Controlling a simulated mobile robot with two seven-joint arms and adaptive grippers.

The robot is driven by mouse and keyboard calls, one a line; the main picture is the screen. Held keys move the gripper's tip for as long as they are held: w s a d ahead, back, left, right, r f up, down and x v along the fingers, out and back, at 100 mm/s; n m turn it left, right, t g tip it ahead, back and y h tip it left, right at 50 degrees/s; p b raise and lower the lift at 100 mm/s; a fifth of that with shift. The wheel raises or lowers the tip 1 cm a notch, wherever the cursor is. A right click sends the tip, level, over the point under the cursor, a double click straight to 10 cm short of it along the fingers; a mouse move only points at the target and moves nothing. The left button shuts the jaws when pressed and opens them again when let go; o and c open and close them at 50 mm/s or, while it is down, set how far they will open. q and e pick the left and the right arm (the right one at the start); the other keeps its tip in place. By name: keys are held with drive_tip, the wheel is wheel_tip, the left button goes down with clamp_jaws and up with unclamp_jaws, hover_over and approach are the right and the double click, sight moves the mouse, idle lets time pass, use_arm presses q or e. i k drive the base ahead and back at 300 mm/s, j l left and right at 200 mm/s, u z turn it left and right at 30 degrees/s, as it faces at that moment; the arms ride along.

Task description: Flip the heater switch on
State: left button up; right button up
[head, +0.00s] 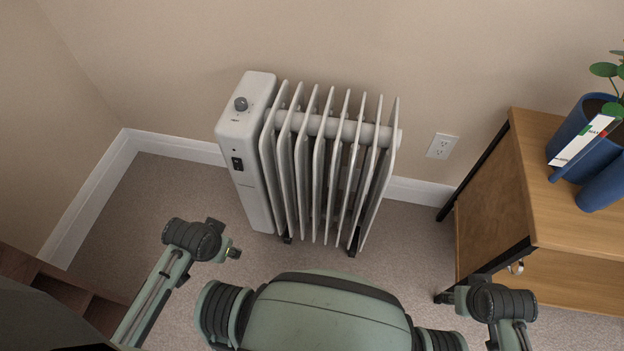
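A white oil-filled radiator heater (325,145) stands on the carpet against the wall, ahead of me. Its control box is on the left end, with a round grey knob (241,104) on top. A small black switch (237,164) sits on the front face of the box; its on or off position is too small to tell. My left arm's end (232,252) is below and in front of the control box, apart from it; its fingers are not clear. My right arm's end (446,297) is at the lower right, near the wooden cabinet, and its fingers are not clear either.
A wooden cabinet (575,230) with a black frame stands at the right, bearing a blue pot (572,128) with a plant. A wall outlet (441,146) is right of the heater. Carpet (165,195) left of the heater is clear. Dark wooden steps or furniture (65,290) are at lower left.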

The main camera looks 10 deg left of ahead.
sight(238, 165)
drive_tip(key=u, duration=0.95)
